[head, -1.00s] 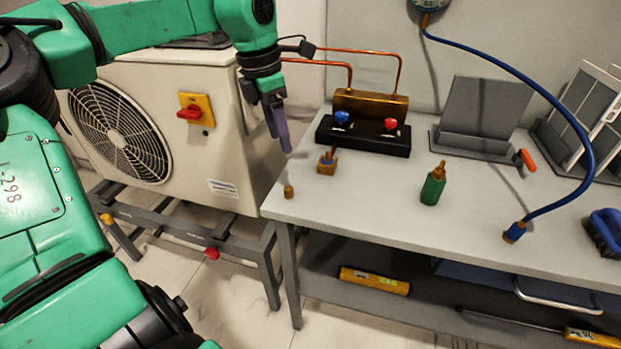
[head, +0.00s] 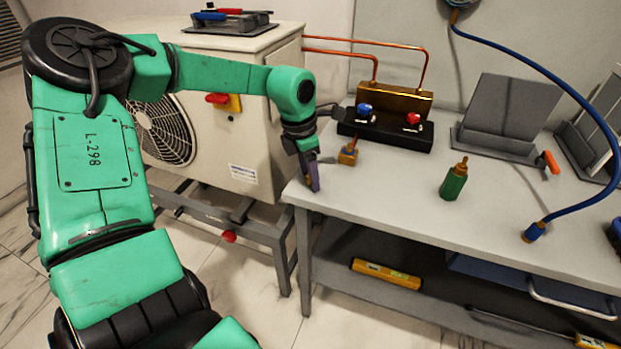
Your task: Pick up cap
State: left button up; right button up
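The small brass cap (head: 308,181) is at the left front corner of the workbench, almost wholly hidden by the purple-grey fingers of my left gripper (head: 314,185). Only a small brownish patch shows at the fingers. The gripper points down, with its tips close to the bench top at the cap's place. The fingers are seen side-on, so I cannot tell whether they are open or have closed on the cap. My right gripper is not in view.
A brass fitting (head: 348,156) stands just right of the gripper, before a black manifold block (head: 386,136) with blue and red knobs. A green bottle (head: 454,181) and a blue hose (head: 553,83) are farther right. The bench front (head: 400,216) is clear.

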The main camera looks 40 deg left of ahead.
pick_arm(q)
grip_shut()
jog(key=shift+r, duration=0.2)
